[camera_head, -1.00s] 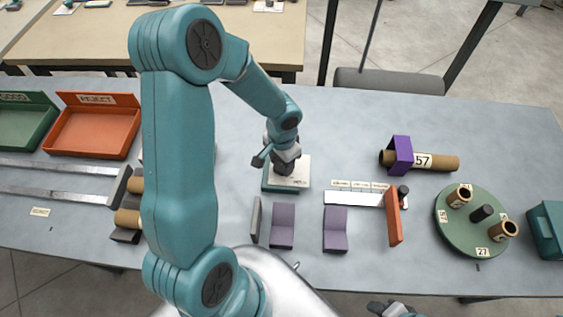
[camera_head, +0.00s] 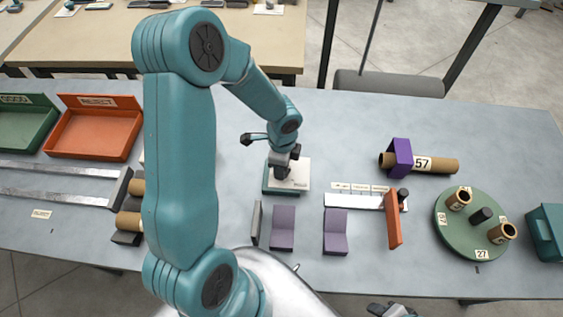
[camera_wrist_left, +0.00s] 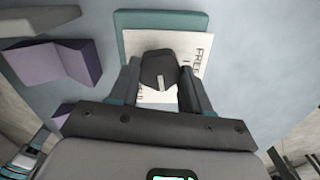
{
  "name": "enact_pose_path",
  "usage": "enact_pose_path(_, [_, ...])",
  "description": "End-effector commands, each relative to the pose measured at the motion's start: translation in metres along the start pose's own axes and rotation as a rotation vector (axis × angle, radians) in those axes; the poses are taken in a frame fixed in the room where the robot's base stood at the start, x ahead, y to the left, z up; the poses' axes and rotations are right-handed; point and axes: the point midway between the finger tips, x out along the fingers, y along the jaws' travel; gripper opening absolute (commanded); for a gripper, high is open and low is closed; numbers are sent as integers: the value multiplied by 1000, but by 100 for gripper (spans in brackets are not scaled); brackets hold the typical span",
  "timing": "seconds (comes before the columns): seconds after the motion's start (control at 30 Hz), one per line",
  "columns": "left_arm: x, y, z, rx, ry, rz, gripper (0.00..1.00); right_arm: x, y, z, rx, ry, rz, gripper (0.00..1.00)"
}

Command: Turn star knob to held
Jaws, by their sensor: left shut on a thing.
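The star knob (camera_wrist_left: 158,70) is dark with a pale pointer line and sits on a white plate (camera_wrist_left: 203,42) with lettering that looks like FREE, on a teal base (camera_wrist_left: 150,17). In the head view the white plate (camera_head: 297,176) lies mid-table, and the knob is mostly hidden by my gripper. My left gripper (camera_head: 282,170) points down over it. In the left wrist view its two fingers (camera_wrist_left: 159,80) are shut on the knob, one on each side. The other lettering on the plate is partly hidden. A grey piece, probably my right gripper (camera_head: 390,309), shows at the bottom edge.
Purple brackets (camera_head: 283,228) stand in front of the base. An orange upright piece (camera_head: 394,222) is right of them. A green turntable (camera_head: 460,239) with brown tubes is at the right. A purple-clamped tube (camera_head: 437,164) lies behind it. An orange tray (camera_head: 95,130) is at the left.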

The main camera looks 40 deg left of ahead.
Motion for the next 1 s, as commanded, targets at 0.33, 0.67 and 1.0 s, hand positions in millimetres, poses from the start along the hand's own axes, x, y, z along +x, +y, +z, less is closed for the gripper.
enact_pose_path(0.33, [-2,0,-2,323,6,-3,17,-13,-5,0,0,0,0,43])
enact_pose_path(0.67, [-1,1,-2,564,6,-2,17,-24,-8,0,0,0,0,43])
enact_pose_path(1.0, [1,2,-2,684,6,0,17,-28,-10,0,0,0,0,43])
